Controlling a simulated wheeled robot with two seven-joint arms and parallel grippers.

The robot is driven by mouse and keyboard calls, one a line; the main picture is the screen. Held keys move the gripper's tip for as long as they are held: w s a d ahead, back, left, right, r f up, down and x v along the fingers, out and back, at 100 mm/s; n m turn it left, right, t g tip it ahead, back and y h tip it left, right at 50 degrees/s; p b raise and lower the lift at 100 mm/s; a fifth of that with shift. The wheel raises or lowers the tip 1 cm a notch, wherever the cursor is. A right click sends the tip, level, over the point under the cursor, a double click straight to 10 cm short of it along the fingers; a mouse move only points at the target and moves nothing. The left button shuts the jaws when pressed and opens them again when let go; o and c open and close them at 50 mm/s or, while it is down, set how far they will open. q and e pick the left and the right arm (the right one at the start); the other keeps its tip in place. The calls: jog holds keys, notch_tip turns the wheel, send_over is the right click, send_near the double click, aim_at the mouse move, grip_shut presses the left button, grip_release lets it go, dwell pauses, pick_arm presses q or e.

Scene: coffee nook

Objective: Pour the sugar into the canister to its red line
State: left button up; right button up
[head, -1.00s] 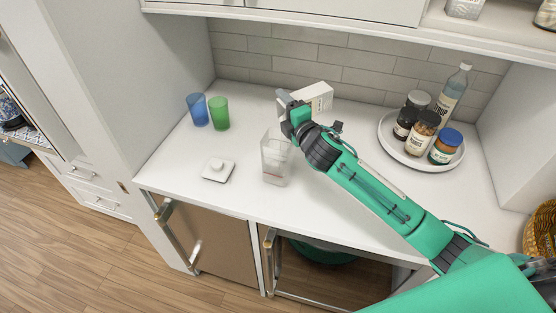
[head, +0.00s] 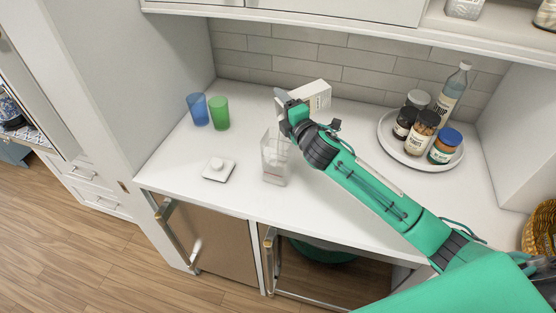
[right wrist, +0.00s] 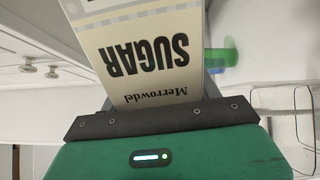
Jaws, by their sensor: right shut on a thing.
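The sugar carton (head: 315,95) is a pale box, seen partly behind my right gripper (head: 285,101) in the head view. In the right wrist view the carton (right wrist: 150,50) fills the space ahead of the gripper, its SUGAR label upside down. My right gripper is shut on it, holding it tipped over. The clear canister (head: 275,165) stands upright and open on the counter, in front of and just below the gripper. A faint reddish line shows low on its wall. How much is inside I cannot tell. My left gripper is not in view.
A white square lid with a knob (head: 218,169) lies left of the canister. A blue cup (head: 198,110) and a green cup (head: 219,113) stand at the back left. A round tray (head: 392,146) with several jars and a bottle is at right. The front left counter is clear.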

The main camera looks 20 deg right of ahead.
jog(key=shift+w, duration=0.2)
jog(key=shift+s, duration=0.15)
jog(key=shift+s+d, duration=0.1)
jog(key=shift+s, duration=0.5)
jog(key=shift+w+p, duration=0.3)
jog(key=shift+w, duration=0.05)
dwell(0.4)
jog(key=shift+n, duration=0.3)
